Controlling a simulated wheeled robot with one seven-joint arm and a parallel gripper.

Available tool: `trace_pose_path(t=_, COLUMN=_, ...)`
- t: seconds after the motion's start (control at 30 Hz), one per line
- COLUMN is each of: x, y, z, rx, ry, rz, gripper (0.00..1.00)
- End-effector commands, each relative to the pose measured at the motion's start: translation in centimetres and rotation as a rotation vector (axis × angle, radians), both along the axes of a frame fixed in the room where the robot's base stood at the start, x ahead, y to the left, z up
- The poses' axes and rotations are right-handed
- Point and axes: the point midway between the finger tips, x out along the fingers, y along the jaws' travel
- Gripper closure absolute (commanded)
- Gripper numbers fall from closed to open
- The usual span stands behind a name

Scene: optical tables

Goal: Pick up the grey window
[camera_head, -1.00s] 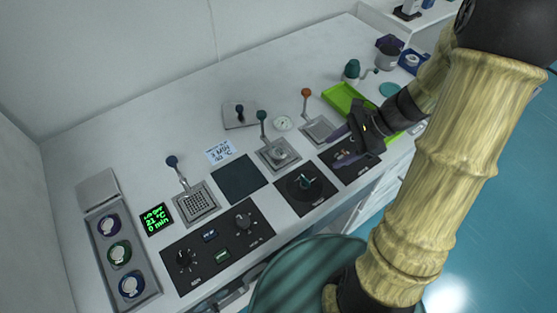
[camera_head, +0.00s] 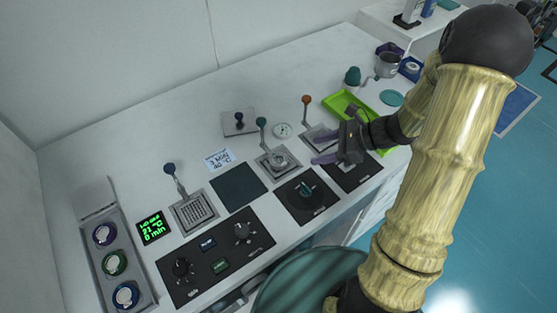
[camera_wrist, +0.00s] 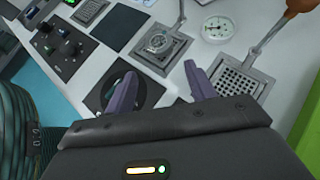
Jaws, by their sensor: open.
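A round grey piece (camera_head: 280,159), which looks like the grey window, lies on the middle square metal plate (camera_head: 265,169) beside the green-knobbed lever (camera_head: 262,127). It also shows in the wrist view (camera_wrist: 156,42), ahead of the fingertips. My gripper (camera_head: 318,149) is open, with two purple fingers apart and nothing visible between them. It hangs over the bench to the right of the grey piece. In the wrist view my gripper (camera_wrist: 160,72) points toward that plate, still apart from it.
An orange-knobbed lever (camera_head: 306,104) stands by another metal plate. A round gauge (camera_head: 282,130) lies behind the grey piece. A black panel with a teal knob (camera_head: 306,190) is in front. A green tray (camera_head: 342,101) is at the right. A tray of round items (camera_head: 114,262) is at far left.

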Motion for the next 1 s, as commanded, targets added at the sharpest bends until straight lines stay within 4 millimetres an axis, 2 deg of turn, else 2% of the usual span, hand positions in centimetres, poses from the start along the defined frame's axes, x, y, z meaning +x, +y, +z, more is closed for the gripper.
trace_pose_path(t=0.3, x=0.8, y=4.4, z=-3.1, rx=0.000, ry=0.002, rz=0.003, gripper=0.45)
trace_pose_path(t=0.77, x=1.0, y=5.3, z=-3.6, rx=0.000, ry=0.000, rz=0.001, gripper=0.45)
trace_pose_path(t=1.0, x=1.2, y=8.0, z=-4.9, rx=0.000, ry=0.003, rz=0.006, gripper=0.45)
